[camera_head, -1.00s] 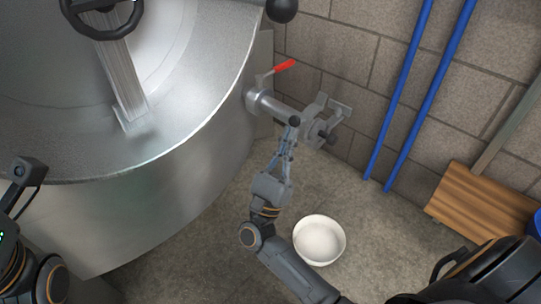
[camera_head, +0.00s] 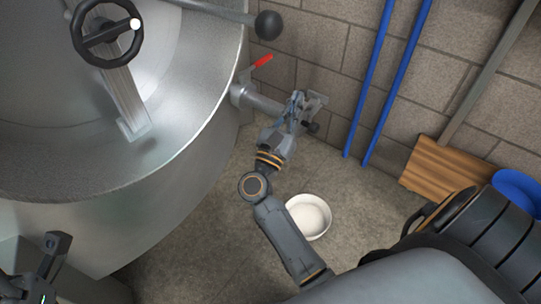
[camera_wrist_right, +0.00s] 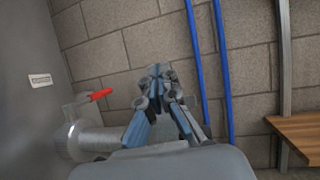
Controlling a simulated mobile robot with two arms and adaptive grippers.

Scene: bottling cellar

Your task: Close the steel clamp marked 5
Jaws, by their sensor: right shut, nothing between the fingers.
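The steel clamp (camera_head: 316,100) is at the outer end of the short pipe low on the tank's side, in the head view. It is grey with a dark knob on its near side; no number is readable on it. My right gripper (camera_head: 296,98) is shut and empty, its fingertips overlapping the clamp's left part in the picture; I cannot tell whether they touch. It hides part of the clamp. In the right wrist view the shut fingers (camera_wrist_right: 158,72) stand before the wall and I cannot make out the clamp. Part of my left gripper (camera_head: 52,262) shows at the lower left.
The steel tank (camera_head: 150,190) fills the left, with a black handwheel (camera_head: 107,35). A pipe (camera_head: 255,99) with a red-handled valve (camera_head: 263,61) leads from it. A white bowl (camera_head: 308,216) stands on the floor. Blue poles (camera_head: 385,90) and a wooden board (camera_head: 445,170) are along the block wall.

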